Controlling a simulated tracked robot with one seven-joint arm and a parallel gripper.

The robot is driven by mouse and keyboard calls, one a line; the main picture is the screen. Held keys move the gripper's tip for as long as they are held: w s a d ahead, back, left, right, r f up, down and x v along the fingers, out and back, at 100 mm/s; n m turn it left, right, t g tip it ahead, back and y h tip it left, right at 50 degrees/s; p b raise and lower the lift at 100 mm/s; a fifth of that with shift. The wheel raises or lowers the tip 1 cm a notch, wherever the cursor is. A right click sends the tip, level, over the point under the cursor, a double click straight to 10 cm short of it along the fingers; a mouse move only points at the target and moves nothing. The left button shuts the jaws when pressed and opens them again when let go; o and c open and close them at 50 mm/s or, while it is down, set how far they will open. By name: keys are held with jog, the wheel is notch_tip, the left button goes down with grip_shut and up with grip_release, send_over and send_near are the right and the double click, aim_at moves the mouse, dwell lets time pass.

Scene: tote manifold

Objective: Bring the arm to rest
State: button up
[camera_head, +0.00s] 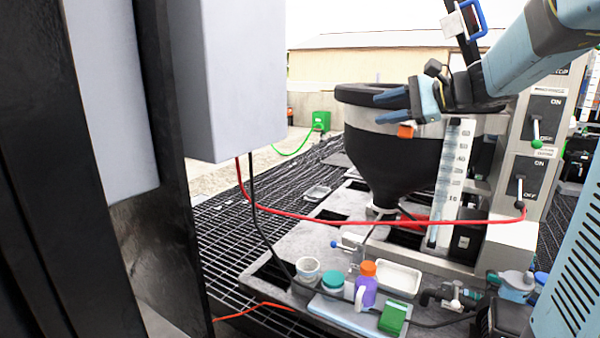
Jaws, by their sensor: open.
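My gripper (392,106) is at the upper right of the head view, with its blue fingers spread apart and nothing between them. It is in front of the black rim of a large hopper (396,158). My blue arm (505,60) reaches in from the upper right corner. Whether the gripper touches the hopper rim cannot be told.
A scale tube (450,183) stands beside the hopper. A control panel (537,150) with levers is at right. A purple bottle (366,284), a white cup (307,269) and a green block (393,317) are on the bench below. A red cable (375,219) crosses the middle. A grey box (228,80) hangs at left.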

jog(key=s+a+f+n+g+h, duration=0.1)
jog(key=s+f+n+h, duration=0.2)
jog(key=s+f, duration=0.35)
jog(key=s+a+f+n+g+h, duration=0.2)
jog(key=s+f+n+h, duration=0.1)
jog(key=s, duration=0.6)
jog(key=s+d+f+n+t+h, duration=0.1)
jog(key=s+d+f+n+h, duration=0.4)
jog(key=s, duration=0.5)
jog(key=shift+d+f+n+h, duration=0.3)
jog(key=shift+d+f+h, duration=0.35)
jog(key=shift+d, duration=0.35)
